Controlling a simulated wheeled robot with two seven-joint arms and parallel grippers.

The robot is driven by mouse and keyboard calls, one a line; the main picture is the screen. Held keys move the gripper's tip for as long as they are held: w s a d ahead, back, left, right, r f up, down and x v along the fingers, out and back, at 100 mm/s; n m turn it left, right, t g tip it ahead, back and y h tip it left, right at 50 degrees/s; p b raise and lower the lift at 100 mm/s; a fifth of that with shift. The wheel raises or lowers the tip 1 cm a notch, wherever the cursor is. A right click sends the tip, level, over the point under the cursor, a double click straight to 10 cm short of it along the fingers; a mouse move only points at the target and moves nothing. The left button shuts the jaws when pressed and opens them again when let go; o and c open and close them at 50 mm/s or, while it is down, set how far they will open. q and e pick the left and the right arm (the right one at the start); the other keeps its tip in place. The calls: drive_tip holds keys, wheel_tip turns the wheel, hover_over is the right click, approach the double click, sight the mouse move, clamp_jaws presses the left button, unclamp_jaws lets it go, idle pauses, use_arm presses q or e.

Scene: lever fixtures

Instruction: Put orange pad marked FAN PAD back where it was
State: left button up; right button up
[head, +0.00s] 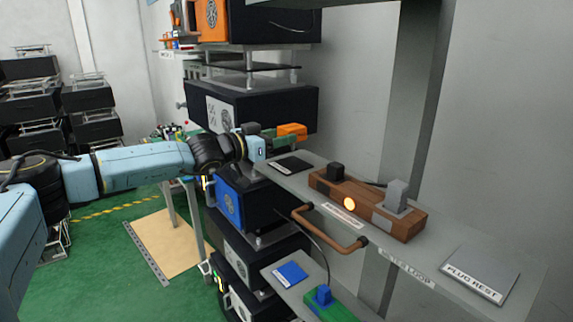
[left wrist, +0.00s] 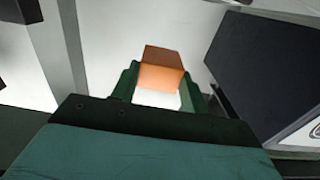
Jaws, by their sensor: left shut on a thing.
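My left gripper (head: 280,132) reaches in from the left, over the back end of the grey shelf. It is shut on an orange block (head: 293,130), held in the air above the shelf and in front of a black unit. In the left wrist view the orange block (left wrist: 162,70) sits between the green fingers (left wrist: 160,88). No FAN PAD lettering can be read on it, so I cannot tell whether it is the marked pad. My right gripper is not in view.
A black pad (head: 290,166) lies on the grey shelf (head: 450,244) below the gripper. A wooden block (head: 405,228) with black and grey plugs and a lit button stands there. A grey pad marked PLUG REST (head: 480,270) is at right. A brown handle (head: 330,240) sticks out in front.

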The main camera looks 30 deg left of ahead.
sight(278, 168)
use_arm(q)
drive_tip(key=shift+s+f, duration=0.35)
drive_tip(key=shift+f, duration=0.4)
drive_tip(key=shift+s+a+f, duration=0.1)
drive_tip(key=shift+f, duration=0.15)
drive_tip(key=f, duration=0.3)
drive_tip(key=shift+w+f, duration=0.25)
drive_tip(key=shift+w, duration=0.05)
drive_tip(key=shift+s+f, duration=0.1)
drive_tip(key=shift+f, duration=0.35)
drive_tip(key=shift+b, duration=0.35)
drive_tip(key=shift+f, duration=0.2)
drive_tip(key=o, duration=1)
drive_tip(key=shift+o, duration=0.2)
